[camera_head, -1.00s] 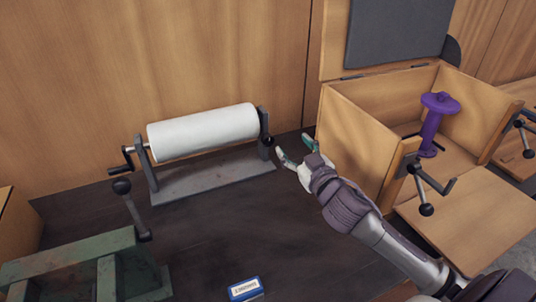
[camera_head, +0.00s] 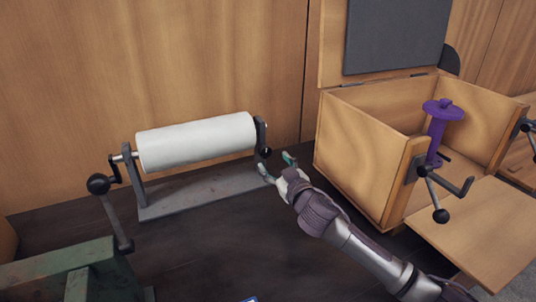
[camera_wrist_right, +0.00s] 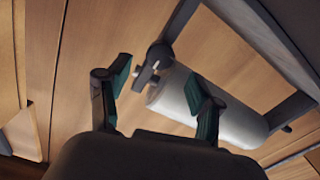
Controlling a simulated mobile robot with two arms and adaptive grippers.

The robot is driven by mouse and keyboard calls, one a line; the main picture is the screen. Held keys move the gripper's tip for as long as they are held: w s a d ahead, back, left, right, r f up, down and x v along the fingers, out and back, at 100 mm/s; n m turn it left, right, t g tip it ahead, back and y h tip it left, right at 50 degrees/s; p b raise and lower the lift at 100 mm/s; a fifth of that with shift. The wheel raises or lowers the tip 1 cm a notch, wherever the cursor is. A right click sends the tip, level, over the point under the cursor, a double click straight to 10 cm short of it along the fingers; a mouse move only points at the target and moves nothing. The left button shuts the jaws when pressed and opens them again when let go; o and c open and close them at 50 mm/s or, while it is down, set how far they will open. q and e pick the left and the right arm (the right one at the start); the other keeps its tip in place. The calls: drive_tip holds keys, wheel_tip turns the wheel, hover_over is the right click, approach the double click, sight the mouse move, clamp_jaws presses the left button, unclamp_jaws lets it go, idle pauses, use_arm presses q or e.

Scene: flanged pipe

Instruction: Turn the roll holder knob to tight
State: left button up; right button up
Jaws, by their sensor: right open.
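The roll holder (camera_head: 203,188) is a grey stand with a white roll (camera_head: 195,142) between two uprights. Its dark knob (camera_head: 266,152) is on the outside of the right upright. In the right wrist view the knob (camera_wrist_right: 160,57) shows a pale pointed part and lies just beyond the fingertips, between their lines. My right gripper (camera_head: 276,164) is open and close to the knob, with nothing between its fingers. The fingers also show in the right wrist view (camera_wrist_right: 158,80), apart from the knob. I cannot read the knob's setting. My left gripper is not in view.
A wooden box (camera_head: 362,157) with an open lid stands close right of my right gripper, with a purple spool (camera_head: 441,130) and a crank. A green metal frame (camera_head: 65,272) with a ball-ended lever is at lower left. The dark tabletop (camera_head: 215,245) in front is mostly clear.

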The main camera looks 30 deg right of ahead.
sight(266, 153)
drive_tip(key=w, duration=0.5)
drive_tip(key=shift+d, duration=0.1)
drive_tip(key=c, duration=1.1)
drive_tip(key=shift+c, duration=0.2)
